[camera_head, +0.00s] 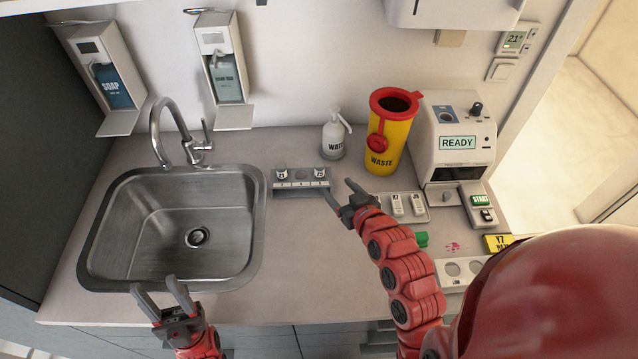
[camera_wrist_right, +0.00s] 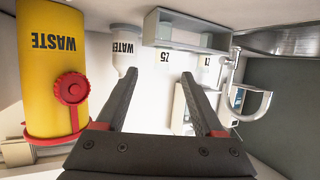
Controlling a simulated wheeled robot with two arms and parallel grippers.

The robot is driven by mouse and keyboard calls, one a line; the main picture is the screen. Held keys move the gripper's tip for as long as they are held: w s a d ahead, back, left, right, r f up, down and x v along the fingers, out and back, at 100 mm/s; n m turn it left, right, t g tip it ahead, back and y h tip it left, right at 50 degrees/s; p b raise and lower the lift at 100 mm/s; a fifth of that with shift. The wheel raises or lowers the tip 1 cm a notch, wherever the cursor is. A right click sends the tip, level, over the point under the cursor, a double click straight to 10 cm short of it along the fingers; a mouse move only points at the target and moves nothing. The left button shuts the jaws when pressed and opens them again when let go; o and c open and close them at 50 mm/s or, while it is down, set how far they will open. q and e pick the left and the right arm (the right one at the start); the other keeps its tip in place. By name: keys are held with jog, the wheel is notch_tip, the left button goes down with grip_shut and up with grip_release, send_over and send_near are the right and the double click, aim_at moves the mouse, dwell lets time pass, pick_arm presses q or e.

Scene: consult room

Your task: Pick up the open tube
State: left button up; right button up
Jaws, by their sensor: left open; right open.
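A small grey rack (camera_head: 300,191) stands between the sink and the waste bin, with two short labelled tubes, a left one (camera_head: 281,172) and a right one (camera_head: 320,172). The right wrist view, upside down, shows the rack (camera_wrist_right: 190,38) and labelled tubes (camera_wrist_right: 165,59) (camera_wrist_right: 207,60) ahead of the fingers. I cannot tell which tube is open. My right gripper (camera_head: 340,192) is open and empty, just right of and in front of the rack; its fingers also show in the wrist view (camera_wrist_right: 157,77). My left gripper (camera_head: 154,284) is open and empty by the sink's front edge.
A yellow waste bin (camera_head: 386,145), white bottle (camera_head: 334,138) and READY machine (camera_head: 455,130) stand behind. A tray with white items (camera_head: 408,205), a green object (camera_head: 421,240), a pink spill (camera_head: 452,246) and a holed white rack (camera_head: 452,270) lie right. The sink (camera_head: 170,225) is empty.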

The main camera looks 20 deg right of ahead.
aim_at(322, 172)
jog(key=x, duration=0.5)
jog(key=shift+w+p, duration=0.3)
jog(key=shift+w, duration=0.05)
jog(key=x, duration=0.4)
jog(key=shift+w+a+r+p, duration=0.1)
jog(key=shift+w+a+p, duration=0.1)
jog(key=shift+a+p, duration=0.1)
jog(key=shift+w, duration=0.3)
grip_shut()
